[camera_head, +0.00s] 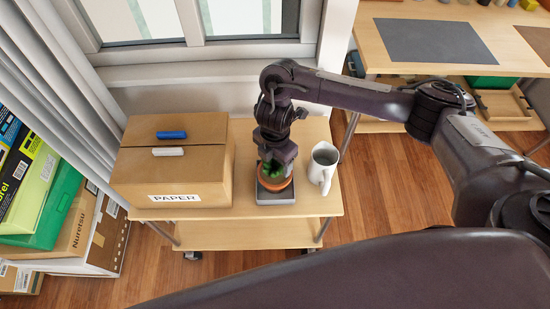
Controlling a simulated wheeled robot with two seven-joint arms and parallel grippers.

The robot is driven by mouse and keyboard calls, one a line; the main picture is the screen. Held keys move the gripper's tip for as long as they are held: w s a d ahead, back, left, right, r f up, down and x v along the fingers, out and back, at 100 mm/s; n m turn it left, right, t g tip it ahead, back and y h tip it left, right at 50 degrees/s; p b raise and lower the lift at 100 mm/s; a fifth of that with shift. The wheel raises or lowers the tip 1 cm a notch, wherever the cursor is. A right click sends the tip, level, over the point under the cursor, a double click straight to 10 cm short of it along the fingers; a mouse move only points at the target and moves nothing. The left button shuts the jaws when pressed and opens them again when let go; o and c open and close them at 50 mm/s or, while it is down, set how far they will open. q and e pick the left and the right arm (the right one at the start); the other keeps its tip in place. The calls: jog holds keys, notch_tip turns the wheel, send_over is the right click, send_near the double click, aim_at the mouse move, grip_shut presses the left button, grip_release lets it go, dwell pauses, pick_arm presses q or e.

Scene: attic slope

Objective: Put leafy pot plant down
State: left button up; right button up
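The leafy pot plant (273,183), green leaves in a round orange-brown pot, is on a small grey square base (276,198) on the wooden trolley top. My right arm comes in from the right and reaches down over the plant. My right gripper (274,165) is right above the pot, at the leaves. Its fingers are partly hidden by the wrist and leaves, so I cannot tell whether they grip the pot. My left gripper is not in view.
A cardboard box marked PAPER (180,175) stands left of the plant, with a blue marker (171,135) and a white marker (168,152) on top. The trolley's front edge (240,213) is near the plant. A desk (460,45) stands at the back right.

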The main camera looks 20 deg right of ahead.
jog(key=o, duration=0.3)
jog(key=shift+o, duration=0.2)
jog(key=shift+r, duration=0.4)
notch_tip(320, 180, up, 10)
jog(key=shift+r+p, duration=0.15)
jog(key=shift+p, duration=1.1)
jog(key=shift+r, duration=0.6)
